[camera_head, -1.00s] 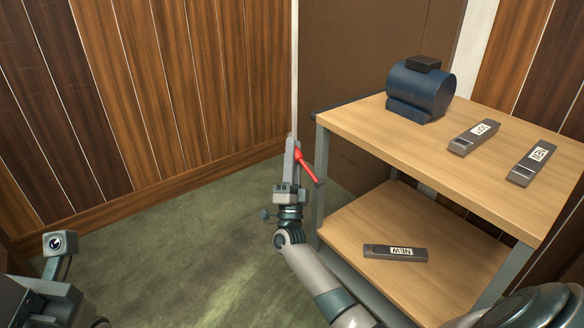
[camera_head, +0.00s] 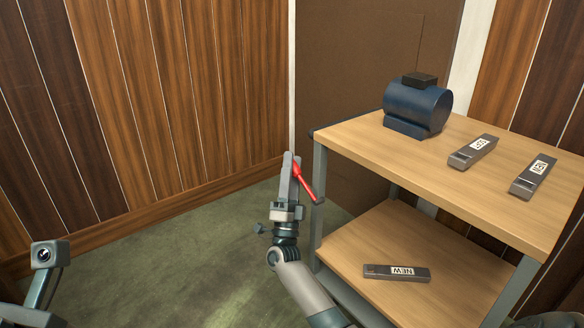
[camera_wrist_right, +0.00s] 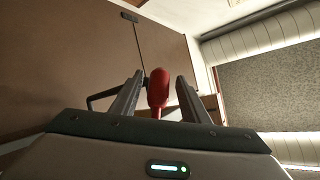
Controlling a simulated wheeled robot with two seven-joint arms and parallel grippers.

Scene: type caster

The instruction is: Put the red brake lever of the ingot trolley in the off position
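The ingot trolley (camera_head: 350,131) is a wooden two-shelf cart on the right in the head view. Its red brake lever (camera_head: 304,183) is at the near left post, slanting up and left from its pivot. My right gripper (camera_head: 291,160) is at the lever's upper end. In the right wrist view the red lever (camera_wrist_right: 158,88) stands between the two fingers of my right gripper (camera_wrist_right: 157,85), with a gap on each side. The fingers are open around it. Only my left arm's camera mount shows at the lower left; the left fingers are not in view.
A blue rounded machine (camera_head: 416,106) and two labelled ingots (camera_head: 473,151) (camera_head: 534,177) rest on the top shelf. An ingot marked NEW (camera_head: 396,273) lies on the lower shelf. Wood-panelled walls (camera_head: 150,100) stand behind. The green floor (camera_head: 180,260) left of the trolley is clear.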

